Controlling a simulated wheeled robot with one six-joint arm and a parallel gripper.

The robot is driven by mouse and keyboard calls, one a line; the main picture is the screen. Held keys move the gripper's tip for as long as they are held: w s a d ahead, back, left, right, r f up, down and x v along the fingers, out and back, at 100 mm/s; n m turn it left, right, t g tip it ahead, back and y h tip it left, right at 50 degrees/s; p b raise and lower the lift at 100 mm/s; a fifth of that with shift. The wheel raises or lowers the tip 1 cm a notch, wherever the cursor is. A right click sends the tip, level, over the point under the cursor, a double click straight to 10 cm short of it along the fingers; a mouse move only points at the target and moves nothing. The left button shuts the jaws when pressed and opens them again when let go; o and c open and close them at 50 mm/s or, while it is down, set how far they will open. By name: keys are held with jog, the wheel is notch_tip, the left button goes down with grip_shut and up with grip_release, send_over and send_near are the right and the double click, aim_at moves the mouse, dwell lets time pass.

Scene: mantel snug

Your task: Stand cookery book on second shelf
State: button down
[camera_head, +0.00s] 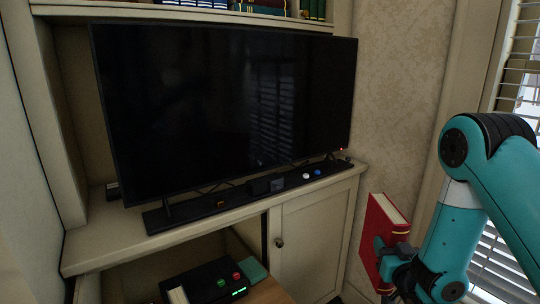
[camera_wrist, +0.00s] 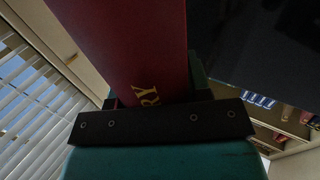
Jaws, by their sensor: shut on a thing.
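The cookery book is red with pale pages and gold letters, of which "RY" shows in the wrist view (camera_wrist: 135,45). In the head view the book (camera_head: 378,225) is held roughly upright and slightly tilted at the right, in front of the papered wall. My gripper (camera_head: 388,262) is shut on its lower part; its black bar also shows across the wrist view (camera_wrist: 160,105). A shelf with several books (camera_head: 225,16) shows only in part at the top of the head view. I cannot tell which shelf is the second.
A large black television (camera_head: 230,105) stands on the cream cabinet (camera_head: 315,235), with a soundbar (camera_head: 250,190) and small items before it. A black box with lit buttons (camera_head: 205,283) sits below. A blind (camera_head: 520,60) hangs at the right.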

aim_at(390, 289)
jog(key=s+f, duration=0.1)
jog(key=f, duration=0.2)
jog(key=s+f, duration=0.2)
jog(key=f, duration=0.1)
jog(key=s+f, duration=0.2)
jog(key=f, duration=0.1)
jog(key=shift+s+f, duration=0.1)
jog(key=shift+f, duration=0.15)
